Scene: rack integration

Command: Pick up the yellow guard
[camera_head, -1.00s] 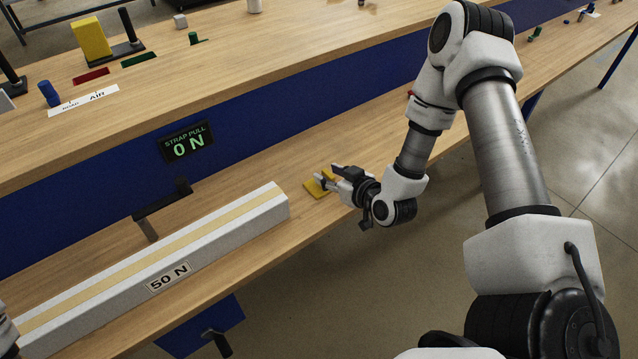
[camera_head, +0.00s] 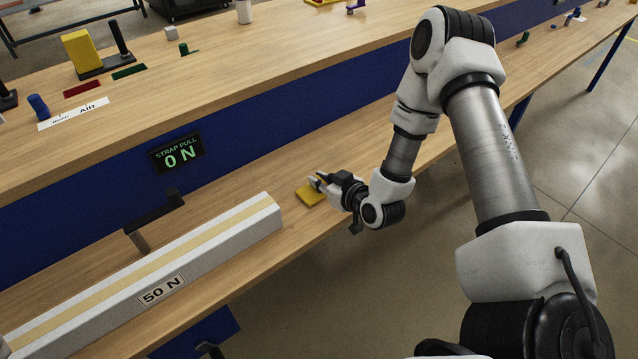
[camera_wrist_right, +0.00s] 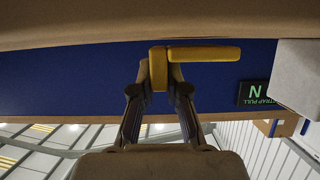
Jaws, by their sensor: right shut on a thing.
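The yellow guard (camera_head: 309,197) is on the lower wooden shelf, just past the right end of the white 50 N beam. My right gripper (camera_head: 317,182) reaches it from the right, low over the shelf. In the right wrist view the guard has a long flat part (camera_wrist_right: 205,54) and a short upright block. The two fingertips (camera_wrist_right: 159,76) of my right gripper are shut on that block, one on each side. The picture does not clearly show whether the guard touches the shelf. My left gripper is not in view.
The white beam (camera_head: 205,244) marked 50 N lies along the shelf, with a dark bracket (camera_head: 153,220) behind it. A strap pull display (camera_head: 177,153) reads 0 N on the blue panel. Bare shelf (camera_head: 385,145) extends behind my right gripper.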

